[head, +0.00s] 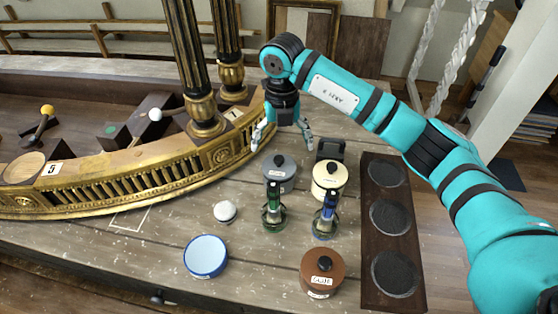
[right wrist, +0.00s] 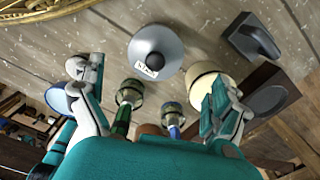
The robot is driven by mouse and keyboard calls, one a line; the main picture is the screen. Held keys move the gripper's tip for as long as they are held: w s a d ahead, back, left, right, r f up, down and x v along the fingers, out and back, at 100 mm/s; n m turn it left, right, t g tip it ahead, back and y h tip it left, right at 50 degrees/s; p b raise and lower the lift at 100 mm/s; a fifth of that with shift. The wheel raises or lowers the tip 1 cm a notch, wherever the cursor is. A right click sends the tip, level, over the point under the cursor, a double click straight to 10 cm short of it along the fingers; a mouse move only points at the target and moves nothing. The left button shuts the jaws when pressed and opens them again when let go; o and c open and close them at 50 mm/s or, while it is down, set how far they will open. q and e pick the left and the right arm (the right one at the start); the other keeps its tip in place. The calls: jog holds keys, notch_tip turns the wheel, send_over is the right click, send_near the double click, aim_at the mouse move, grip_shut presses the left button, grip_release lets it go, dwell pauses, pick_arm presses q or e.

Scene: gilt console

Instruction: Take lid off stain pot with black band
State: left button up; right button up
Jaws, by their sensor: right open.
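Three lidded stain pots stand on the plank top: a grey pot (head: 281,183), a cream pot (head: 320,190) and a brown pot (head: 323,287). My right gripper (head: 283,137) is open and empty, pointing down just behind and above the grey pot. In the right wrist view, the grey pot (right wrist: 150,42) lies ahead between the open fingers (right wrist: 152,92), apart from them. The cream pot (right wrist: 200,75) is beside the right finger. My left gripper is out of view.
A dark holder (head: 330,149) is behind the cream pot. A dark board (head: 376,289) with round recesses lies right. A blue-rimmed tin (head: 205,256) and gilt rail (head: 170,165) are left.

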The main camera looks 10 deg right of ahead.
aim_at(279, 159)
jog(key=f, duration=0.1)
jog(key=f+p, duration=0.1)
jog(key=f, duration=0.1)
jog(key=f+p, duration=0.1)
jog(key=f, duration=0.1)
jog(key=shift+s+a+f, duration=0.1)
jog(key=shift+a+f, duration=0.15)
jog(key=shift+a, duration=0.1)
jog(key=shift+f, duration=0.2)
jog(key=shift+s+f, duration=0.1)
jog(key=shift+s, duration=0.05)
grip_shut()
